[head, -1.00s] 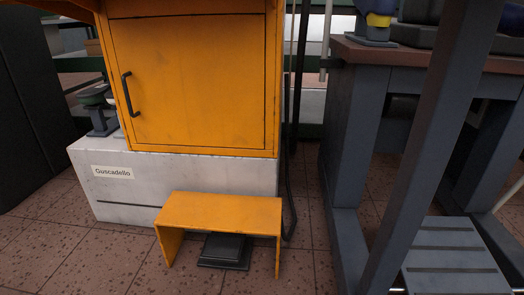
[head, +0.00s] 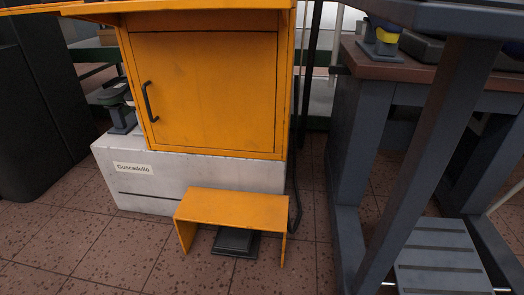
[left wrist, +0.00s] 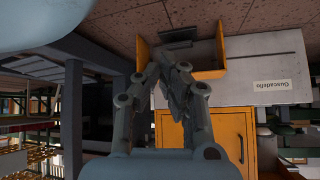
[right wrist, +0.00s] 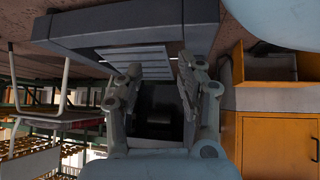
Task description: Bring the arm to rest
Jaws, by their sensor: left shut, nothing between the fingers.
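My left gripper (left wrist: 170,75) shows in the left wrist view. Its fingers are together, with nothing held between them. My right gripper (right wrist: 155,80) shows in the right wrist view. Its fingers stand apart with a clear gap and hold nothing. Neither gripper nor arm shows in the head view. In both wrist views the scene appears upside down, and the grippers look clear of the furniture behind them.
An orange cabinet (head: 205,90) stands on a white base (head: 180,180) labelled Guscadello. An orange step-shaped guard (head: 232,207) covers a dark pedal (head: 236,242) on the floor. A grey-framed bench (head: 445,75) stands at right. Tiled floor (head: 80,255) is clear at front left.

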